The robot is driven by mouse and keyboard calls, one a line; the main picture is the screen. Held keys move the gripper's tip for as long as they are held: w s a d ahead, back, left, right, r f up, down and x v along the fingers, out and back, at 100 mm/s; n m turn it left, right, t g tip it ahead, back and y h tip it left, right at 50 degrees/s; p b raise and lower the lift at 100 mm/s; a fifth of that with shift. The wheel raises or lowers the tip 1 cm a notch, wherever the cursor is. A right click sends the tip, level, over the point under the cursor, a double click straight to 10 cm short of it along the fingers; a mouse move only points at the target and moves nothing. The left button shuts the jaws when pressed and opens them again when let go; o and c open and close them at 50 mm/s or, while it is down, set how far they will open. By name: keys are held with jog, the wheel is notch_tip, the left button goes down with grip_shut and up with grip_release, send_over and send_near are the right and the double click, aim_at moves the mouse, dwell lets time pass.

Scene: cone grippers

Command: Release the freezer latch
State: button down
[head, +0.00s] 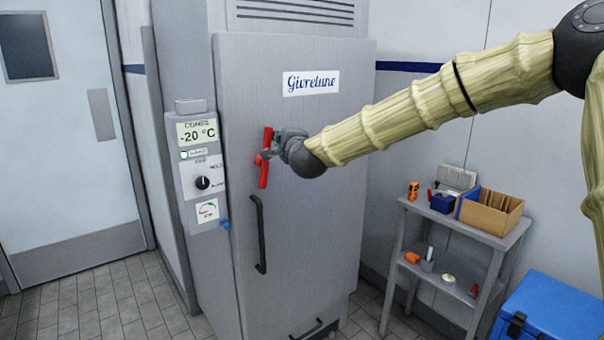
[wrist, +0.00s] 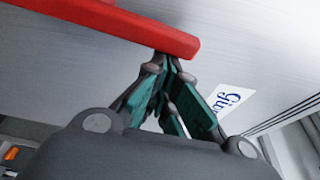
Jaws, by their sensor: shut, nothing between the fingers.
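The freezer (head: 310,120) is a tall grey cabinet with a "Givrelune" label on its door. Its latch is a red handle (head: 265,172) standing about upright on the door, above a black pull handle (head: 259,235). My gripper (head: 266,154) is at the red handle, on its right side, and hides part of it. In the wrist view the red handle (wrist: 130,28) runs across the top, and the teal-padded fingers (wrist: 165,75) meet close to its end. The fingers are shut with nothing between them. I cannot tell whether they touch the handle.
A control panel (head: 202,170) reading -20 °C stands left of the door, with a blue piece (head: 225,225) below. At right are a grey shelf unit (head: 455,232) with a cardboard bin (head: 489,208) and a blue cooler (head: 548,312). Tiled floor (head: 90,305) is clear at left.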

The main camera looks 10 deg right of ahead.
dwell(0.3)
jog(key=w+d+f+b, duration=0.1)
jog(key=w+d, duration=0.1)
jog(key=d, duration=0.2)
jog(key=s+d+b, duration=0.1)
jog(key=s+b, duration=0.1)
jog(key=s, duration=0.8)
jog(key=shift+r, duration=0.4)
